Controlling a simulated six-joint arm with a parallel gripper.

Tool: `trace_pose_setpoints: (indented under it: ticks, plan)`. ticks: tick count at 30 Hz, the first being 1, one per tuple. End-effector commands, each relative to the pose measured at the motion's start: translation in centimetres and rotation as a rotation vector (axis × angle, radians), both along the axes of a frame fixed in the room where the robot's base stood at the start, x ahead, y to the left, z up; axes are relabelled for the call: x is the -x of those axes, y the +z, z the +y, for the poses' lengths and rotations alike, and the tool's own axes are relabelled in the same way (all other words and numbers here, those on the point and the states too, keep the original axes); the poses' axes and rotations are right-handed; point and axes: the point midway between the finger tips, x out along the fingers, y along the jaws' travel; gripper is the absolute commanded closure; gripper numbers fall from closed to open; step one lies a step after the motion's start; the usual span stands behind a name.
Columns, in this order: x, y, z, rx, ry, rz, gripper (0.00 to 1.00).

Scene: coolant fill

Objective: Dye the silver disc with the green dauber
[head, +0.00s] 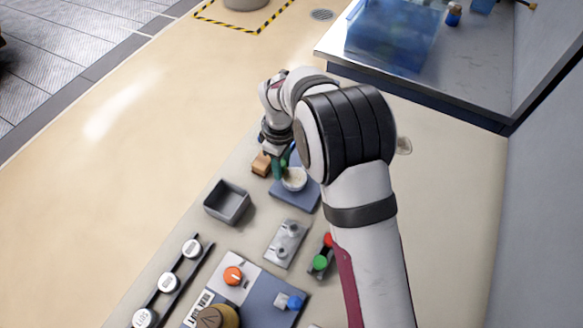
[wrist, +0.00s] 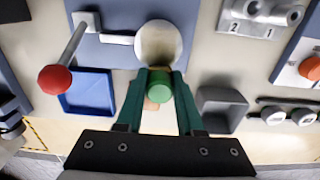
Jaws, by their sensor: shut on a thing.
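My gripper (wrist: 160,76) has green fingers, shut on the green dauber (wrist: 160,91), a short green cylinder seen end-on in the wrist view. The silver disc (wrist: 159,44) lies just beyond the fingertips on a blue-grey plate (wrist: 115,52). No green shows on its visible face. In the head view my gripper (head: 279,166) points down at the left edge of the pale disc (head: 294,179). The dauber cannot be made out from the fingers there. I cannot tell whether the dauber touches the disc.
A tan block (head: 261,164) sits left of the gripper. An open grey bin (head: 228,203), a metal plate with two pegs (head: 286,243) and red and green knobs (head: 321,262) are nearby. In the wrist view a red-knobbed lever (wrist: 55,79) stands by a blue tray (wrist: 86,105).

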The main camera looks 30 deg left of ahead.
Motion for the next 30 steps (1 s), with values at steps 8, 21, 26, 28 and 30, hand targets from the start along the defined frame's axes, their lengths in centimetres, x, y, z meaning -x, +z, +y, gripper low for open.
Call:
trace_pose_setpoints:
  ticks: [8, 21, 26, 28, 30]
  plan:
    - [-0.4, -0.1, -2.4, 0.001, -0.002, 0.0, 1.0]
    - [-0.4, -0.3, -6.4, 0.001, -0.001, 0.0, 1.0]
    - [-0.4, -0.3, -4.9, 0.0, 0.002, 0.0, 1.0]
    - [-0.4, -0.3, -4.3, 0.0, 0.001, 0.0, 1.0]
    - [-0.4, -0.3, -3.6, 0.0, 0.002, 0.0, 1.0]
